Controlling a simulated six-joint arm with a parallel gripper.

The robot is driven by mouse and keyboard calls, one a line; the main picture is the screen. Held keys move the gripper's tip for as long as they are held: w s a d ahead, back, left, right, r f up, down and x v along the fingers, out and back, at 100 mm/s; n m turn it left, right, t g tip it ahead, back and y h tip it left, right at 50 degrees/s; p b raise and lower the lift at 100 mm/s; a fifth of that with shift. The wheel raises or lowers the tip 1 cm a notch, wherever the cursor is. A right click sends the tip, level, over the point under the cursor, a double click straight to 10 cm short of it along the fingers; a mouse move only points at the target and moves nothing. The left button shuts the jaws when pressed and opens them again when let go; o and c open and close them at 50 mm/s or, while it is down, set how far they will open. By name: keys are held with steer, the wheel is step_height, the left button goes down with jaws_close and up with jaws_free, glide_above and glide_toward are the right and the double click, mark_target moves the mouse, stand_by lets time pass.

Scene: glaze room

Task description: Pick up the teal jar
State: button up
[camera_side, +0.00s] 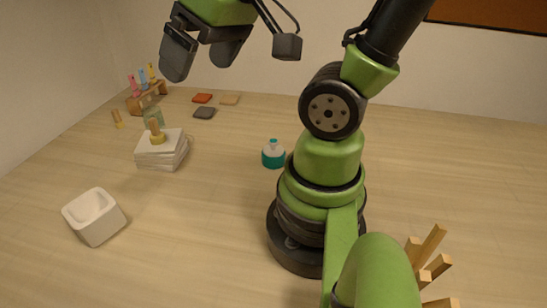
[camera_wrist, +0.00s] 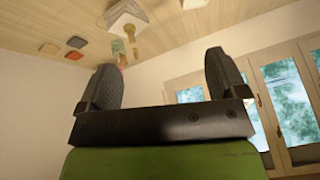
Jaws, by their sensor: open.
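The teal jar (camera_side: 273,154) stands upright on the wooden table in the side view, left of my arm's base. It has a teal lower part, a white band and a small teal top. My gripper (camera_side: 200,60) is high above the table at the upper left of the side view, well above the jar and apart from it. In the wrist view its two dark fingers (camera_wrist: 165,85) are spread with nothing between them. The jar does not show in the wrist view.
A white square bowl (camera_side: 95,216) lies front left. A stack of white tiles (camera_side: 162,154) holds a wooden-handled tool (camera_side: 156,132). Behind are a rack (camera_side: 147,98) with colored items and flat tiles, red (camera_side: 202,98), tan and grey. Wooden sticks (camera_side: 430,255) stand right. The table around the jar is clear.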

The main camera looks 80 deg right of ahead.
steer(key=w+d+f+n+g+h, duration=0.1)
steer(key=w+d+f+g, duration=0.1)
steer(key=d+f, duration=0.3)
steer(key=n+g, duration=0.4)
glide_toward(273, 151)
steer(key=shift+w+d+f+y, duration=0.15)
steer(key=shift+w+d+f, duration=0.1)
steer(key=shift+d, duration=0.3)
steer(key=shift+w+d+f+y, duration=0.15)
steer(key=shift+d+f, duration=0.1)
steer(key=shift+d, duration=0.25)
steer(key=shift+s+f, duration=0.15)
steer(key=shift+f, duration=0.2)
step_height(273, 151, down, 4)
steer(key=shift+f, duration=0.15)
steer(key=f, duration=0.4)
steer(key=shift+s+a, duration=0.2)
steer(key=shift+a, duration=0.2)
steer(key=shift+f, duration=0.55)
steer(key=shift+c, duration=0.5)
